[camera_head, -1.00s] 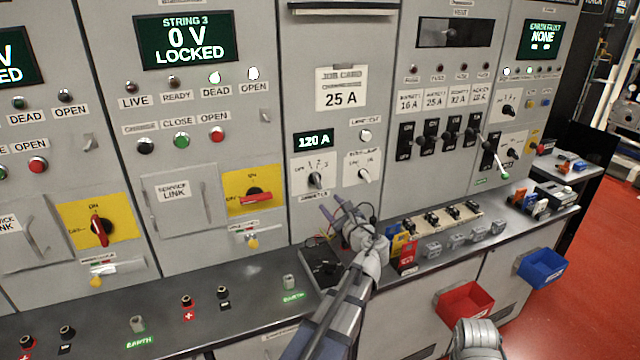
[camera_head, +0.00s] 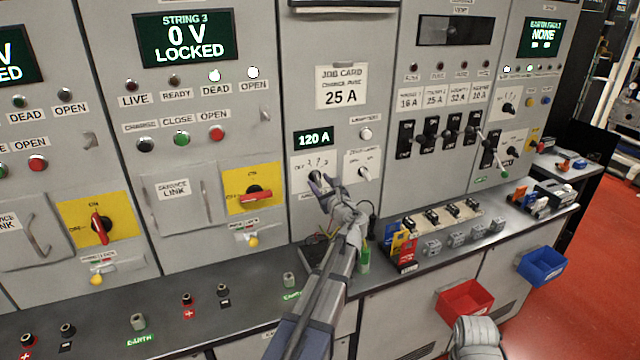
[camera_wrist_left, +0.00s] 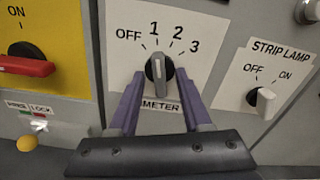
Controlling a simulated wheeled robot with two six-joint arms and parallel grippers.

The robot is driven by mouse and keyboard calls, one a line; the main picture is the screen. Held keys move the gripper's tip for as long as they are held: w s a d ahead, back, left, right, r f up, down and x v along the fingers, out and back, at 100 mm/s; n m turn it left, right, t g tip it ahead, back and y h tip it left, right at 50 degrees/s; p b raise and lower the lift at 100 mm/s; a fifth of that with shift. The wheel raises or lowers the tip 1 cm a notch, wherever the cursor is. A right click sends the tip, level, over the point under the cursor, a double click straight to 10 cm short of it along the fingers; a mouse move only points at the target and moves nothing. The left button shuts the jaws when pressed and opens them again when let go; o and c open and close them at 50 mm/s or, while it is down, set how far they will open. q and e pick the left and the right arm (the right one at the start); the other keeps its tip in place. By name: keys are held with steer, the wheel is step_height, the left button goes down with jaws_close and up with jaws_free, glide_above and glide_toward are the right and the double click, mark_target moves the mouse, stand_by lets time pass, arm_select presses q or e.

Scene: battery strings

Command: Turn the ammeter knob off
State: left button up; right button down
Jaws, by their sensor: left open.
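The ammeter knob (camera_head: 316,177) is a grey rotary switch on a white plate in the middle panel. In the left wrist view the knob (camera_wrist_left: 158,70) stands nearly upright, its bar roughly towards the 1 mark, with OFF to the left and 2 and 3 to the right. The lower part of the AMMETER label is partly hidden by a finger. My left gripper (camera_head: 326,188) is open in front of the plate. In the left wrist view its purple fingers (camera_wrist_left: 158,92) lie either side of the knob, slightly below it, with gaps visible.
The strip lamp knob (camera_wrist_left: 262,99) is close to the right. A yellow plate with a red handle (camera_head: 257,196) is to the left. A display (camera_head: 314,138) above reads 120 A. Below is a dark ledge (camera_head: 250,275) with small parts, and red and blue bins at right.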

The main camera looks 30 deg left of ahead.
arm_select(q)
steer(key=shift+a, duration=0.1)
steer(key=shift+c, duration=0.4)
jaws_close()
